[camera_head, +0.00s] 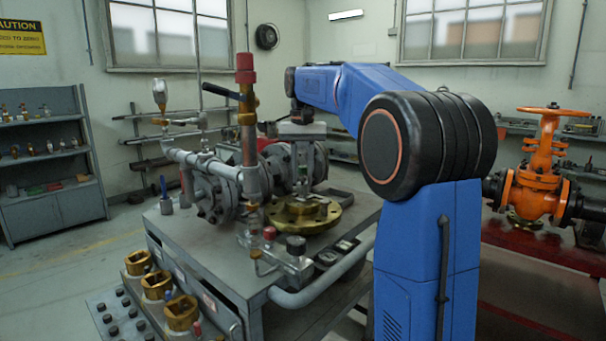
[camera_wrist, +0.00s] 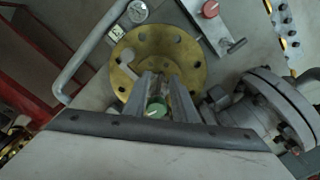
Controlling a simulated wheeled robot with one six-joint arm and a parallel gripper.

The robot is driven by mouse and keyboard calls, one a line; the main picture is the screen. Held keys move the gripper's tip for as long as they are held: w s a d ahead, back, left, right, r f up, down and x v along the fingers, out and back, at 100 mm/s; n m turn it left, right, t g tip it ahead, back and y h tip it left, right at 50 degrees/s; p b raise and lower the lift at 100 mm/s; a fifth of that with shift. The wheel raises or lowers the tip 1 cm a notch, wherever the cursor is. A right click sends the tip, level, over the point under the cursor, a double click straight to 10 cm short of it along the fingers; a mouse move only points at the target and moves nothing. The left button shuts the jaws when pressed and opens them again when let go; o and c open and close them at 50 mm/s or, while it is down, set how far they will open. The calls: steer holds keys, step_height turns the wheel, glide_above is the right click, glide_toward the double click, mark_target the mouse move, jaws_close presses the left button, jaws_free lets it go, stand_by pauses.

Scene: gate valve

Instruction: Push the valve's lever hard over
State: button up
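A black lever (camera_head: 221,91) sticks out to the left from a brass fitting (camera_head: 247,106) on an upright pipe with a red top. It is in the head view, left of my gripper (camera_head: 303,181) and higher than its fingertips. My gripper points down over the grey bench, above a brass flange (camera_head: 322,220). In the wrist view, my two grey fingers (camera_wrist: 165,80) show against the same flange (camera_wrist: 190,78), with a gap between them. A small green round piece (camera_wrist: 155,111) shows in that gap. I cannot tell whether the fingers grip it. The lever cannot be made out in the wrist view.
Grey flanged pipework (camera_head: 215,185) stands on the bench left of my gripper. A bent grey rail (camera_head: 312,290) runs along the bench's front edge. An orange handwheel valve (camera_head: 540,180) stands apart at the right.

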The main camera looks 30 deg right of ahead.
jaws_close()
steer(key=shift+d+n, duration=0.15)
steer(key=shift+n, duration=0.25)
jaws_free()
